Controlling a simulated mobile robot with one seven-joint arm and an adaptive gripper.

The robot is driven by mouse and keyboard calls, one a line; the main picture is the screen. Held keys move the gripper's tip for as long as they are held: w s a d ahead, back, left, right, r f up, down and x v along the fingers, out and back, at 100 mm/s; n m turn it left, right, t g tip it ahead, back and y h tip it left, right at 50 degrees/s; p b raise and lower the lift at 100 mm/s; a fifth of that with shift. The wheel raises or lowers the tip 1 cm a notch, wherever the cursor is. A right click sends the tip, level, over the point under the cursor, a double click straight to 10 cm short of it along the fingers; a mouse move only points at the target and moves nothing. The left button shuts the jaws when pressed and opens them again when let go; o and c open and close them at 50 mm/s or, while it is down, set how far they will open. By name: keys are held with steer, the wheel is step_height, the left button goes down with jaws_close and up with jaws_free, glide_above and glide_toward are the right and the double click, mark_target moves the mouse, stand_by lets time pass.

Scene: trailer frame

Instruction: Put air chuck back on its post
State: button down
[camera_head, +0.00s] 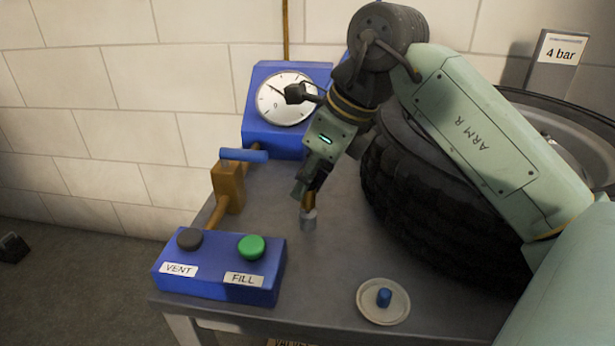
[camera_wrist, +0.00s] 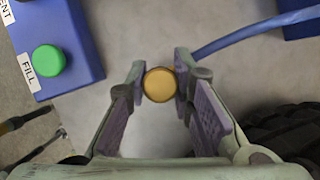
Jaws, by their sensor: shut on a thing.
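My gripper (camera_head: 313,192) is over the middle of the grey table, pointing down. It is shut on the brass air chuck (camera_head: 308,201). In the wrist view the chuck's round brass end (camera_wrist: 159,84) shows between the two fingers. A blue hose (camera_wrist: 250,28) runs from beside the fingers to the upper right of that view. A short grey cylinder (camera_head: 309,219) shows directly under the chuck in the head view. I cannot tell whether it is the post or part of the chuck, or whether the chuck is seated. The wrist view hides what is below the chuck.
A blue box with a black VENT and a green FILL button (camera_head: 251,247) stands front left. A brass valve (camera_head: 228,188) with a blue handle and a gauge (camera_head: 288,99) stand behind. A tyre (camera_head: 430,210) fills the right. A dish (camera_head: 370,309) holds a blue cap (camera_head: 384,297).

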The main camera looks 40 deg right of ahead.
steer(key=shift+f+b, duration=0.35)
steer(key=shift+f, duration=0.25)
steer(key=c, duration=1.3)
jaws_free()
steer(key=o, duration=0.5)
steer(key=shift+c, duration=0.2)
